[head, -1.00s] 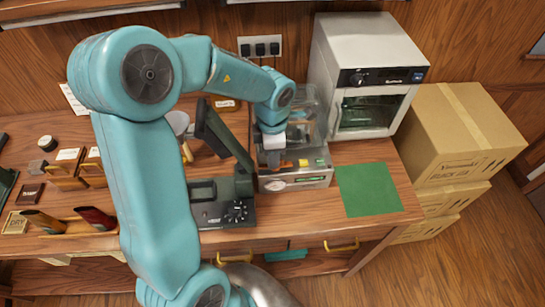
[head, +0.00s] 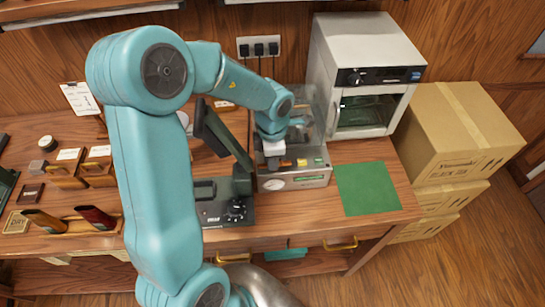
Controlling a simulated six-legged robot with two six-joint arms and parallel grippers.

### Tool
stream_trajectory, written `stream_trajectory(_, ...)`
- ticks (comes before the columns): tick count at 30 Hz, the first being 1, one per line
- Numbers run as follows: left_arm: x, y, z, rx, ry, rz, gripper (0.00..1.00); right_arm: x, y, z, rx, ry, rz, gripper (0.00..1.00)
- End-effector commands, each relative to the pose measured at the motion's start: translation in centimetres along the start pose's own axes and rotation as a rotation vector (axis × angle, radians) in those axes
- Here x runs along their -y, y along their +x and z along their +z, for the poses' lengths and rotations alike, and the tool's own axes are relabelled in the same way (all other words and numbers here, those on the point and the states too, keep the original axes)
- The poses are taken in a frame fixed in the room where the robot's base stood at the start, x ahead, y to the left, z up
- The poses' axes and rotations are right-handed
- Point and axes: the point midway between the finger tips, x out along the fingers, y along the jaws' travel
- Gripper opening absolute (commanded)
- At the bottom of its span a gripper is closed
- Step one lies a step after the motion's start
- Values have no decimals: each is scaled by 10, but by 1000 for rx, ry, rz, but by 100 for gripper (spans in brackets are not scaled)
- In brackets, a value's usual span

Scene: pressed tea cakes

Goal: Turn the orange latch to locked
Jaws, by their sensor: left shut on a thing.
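The orange latch (head: 286,163) shows as a small orange piece on top of a grey metal machine (head: 297,181) with a clear cover, a round gauge and a green-lit strip on its front. My left gripper (head: 277,162) reaches down from the left over this machine and is shut on the latch, at its left end. The fingertips hide part of the latch, and I cannot read its exact angle or any lock marking. My right gripper is not in view.
A dark stand with a dial (head: 226,211) stands close to the left of the machine. A white oven (head: 366,77) is behind right. A green mat (head: 367,188) lies bare to the right. Cardboard boxes (head: 455,135) are stacked beyond the table's right end.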

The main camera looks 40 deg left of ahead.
Motion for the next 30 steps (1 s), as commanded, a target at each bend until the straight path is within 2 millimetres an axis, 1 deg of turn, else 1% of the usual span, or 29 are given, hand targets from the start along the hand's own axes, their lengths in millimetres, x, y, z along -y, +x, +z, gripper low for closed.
stream_trajectory(8, 2, 1, -2, -7, -130, -3, 0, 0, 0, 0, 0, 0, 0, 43)
stream_trajectory(30, 7, 2, -1, -12, -817, -3, 0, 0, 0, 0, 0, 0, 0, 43)
